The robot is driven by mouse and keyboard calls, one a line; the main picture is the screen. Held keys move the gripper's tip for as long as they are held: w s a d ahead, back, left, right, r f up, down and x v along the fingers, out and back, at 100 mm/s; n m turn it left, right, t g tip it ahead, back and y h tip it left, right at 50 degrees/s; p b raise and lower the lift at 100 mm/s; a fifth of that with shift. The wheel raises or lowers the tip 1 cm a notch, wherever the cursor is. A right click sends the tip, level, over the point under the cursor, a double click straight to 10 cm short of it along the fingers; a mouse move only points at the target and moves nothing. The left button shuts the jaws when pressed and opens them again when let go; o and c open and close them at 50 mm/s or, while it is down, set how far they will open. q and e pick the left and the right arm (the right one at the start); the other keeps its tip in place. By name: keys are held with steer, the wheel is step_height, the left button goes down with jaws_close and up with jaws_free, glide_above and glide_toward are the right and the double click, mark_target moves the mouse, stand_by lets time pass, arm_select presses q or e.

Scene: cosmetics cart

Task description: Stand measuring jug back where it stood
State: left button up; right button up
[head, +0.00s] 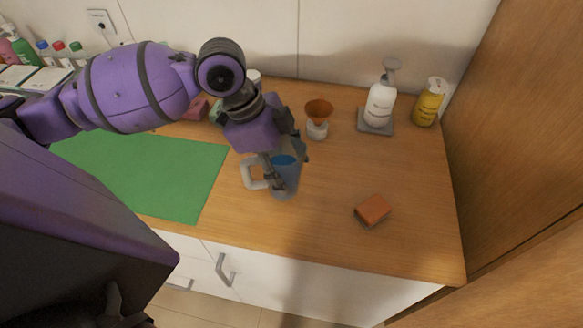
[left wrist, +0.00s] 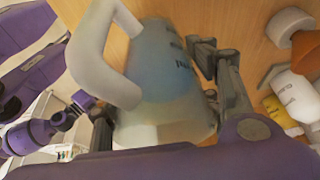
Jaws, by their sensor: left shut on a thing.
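The measuring jug (head: 286,188) is clear with a pale handle and blue contents, and is near the middle of the wooden counter. Its handle points left in the head view. My left gripper (head: 279,163) is shut on the jug's body from above and behind. In the left wrist view the jug (left wrist: 165,80) lies between the two fingers, with dark markings on its side and the handle at upper left. I cannot tell whether its base touches the counter. My right gripper is not in view.
A green mat (head: 150,175) lies left of the jug. An orange-brown funnel-like cup (head: 318,112), a white pump bottle (head: 380,103) and a yellow bottle (head: 428,102) stand behind to the right. An orange block (head: 373,209) lies front right. Bare counter lies between jug and block.

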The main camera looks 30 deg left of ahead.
arm_select(q)
steer(key=shift+w+f, duration=0.25)
steer(key=shift+f, duration=0.15)
steer(key=f+b, duration=0.3)
steer(key=shift+w+a+f, duration=0.1)
steer(key=shift+w+f, duration=0.1)
steer(key=shift+w, duration=0.1)
steer(key=shift+s+r, duration=0.25)
steer(key=shift+r, duration=0.15)
steer(key=shift+w+f, duration=0.15)
steer(key=shift+w, duration=0.05)
steer(key=o, duration=1.1)
steer(key=shift+f, duration=0.1)
steer(key=o, duration=0.5)
steer(key=shift+c, duration=0.2)
steer(key=p+v, duration=0.2)
steer(key=v, duration=0.9)
steer(key=shift+s, duration=0.1)
steer(key=shift+s+a+r, duration=0.1)
steer(key=shift+a+r, duration=0.1)
steer(key=shift+r, duration=0.4)
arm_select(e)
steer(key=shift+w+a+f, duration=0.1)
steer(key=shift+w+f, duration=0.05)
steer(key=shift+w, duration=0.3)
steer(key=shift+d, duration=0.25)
